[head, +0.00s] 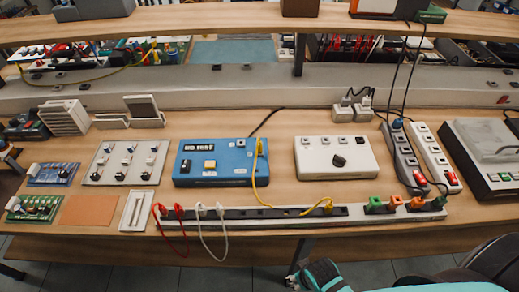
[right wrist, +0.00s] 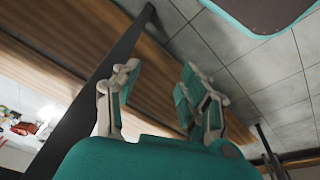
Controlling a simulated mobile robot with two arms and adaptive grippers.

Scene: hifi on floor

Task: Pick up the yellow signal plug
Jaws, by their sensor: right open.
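A yellow cable runs from a yellow plug (head: 328,207) in the long black socket strip (head: 285,212) to another yellow plug end (head: 260,147) at the right side of the blue test box (head: 213,163). Both ends look seated; I cannot tell which is called the signal plug. My right gripper (head: 300,277) is at the bottom of the head view, below and in front of the bench edge, apart from both plugs. In the right wrist view (right wrist: 158,80) its fingers are spread and empty, with the floor and bench wood behind. My left gripper is not in view.
Red plugs (head: 179,210) and white plugs (head: 220,207) with hanging cables sit left in the strip. Green and orange plugs (head: 395,201) sit at its right. A white box (head: 335,158) and power strips (head: 428,152) stand behind. A shelf (head: 200,21) crosses above.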

